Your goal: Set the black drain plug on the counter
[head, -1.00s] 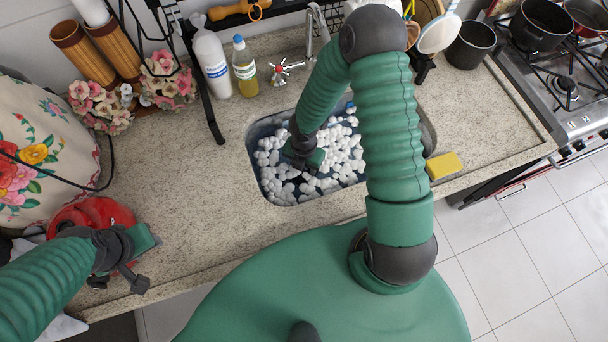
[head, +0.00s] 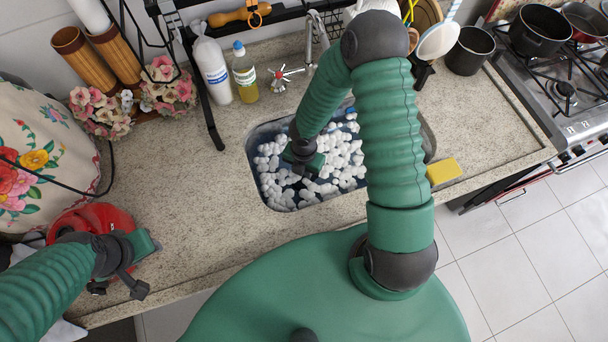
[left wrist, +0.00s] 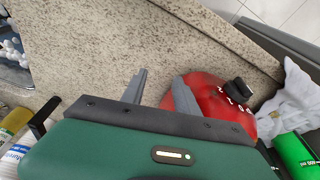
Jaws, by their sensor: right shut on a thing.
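I cannot pick out the black drain plug in any view. My right gripper (head: 303,165) points down into the sink (head: 432,142), among white foam lumps. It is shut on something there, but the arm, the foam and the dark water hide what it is. My left gripper (head: 146,268) hangs over the counter (head: 190,200) at the left. In the left wrist view its two fingers (left wrist: 160,82) stand apart with nothing between them, beside a red round appliance (left wrist: 225,105).
A yellow sponge (head: 443,171) lies right of the sink. A white bottle (head: 212,72), a yellow soap bottle (head: 245,75) and the tap (head: 312,50) stand behind. A black rack leg (head: 205,110) stands left of the sink. Counter between the rack leg and left gripper is clear.

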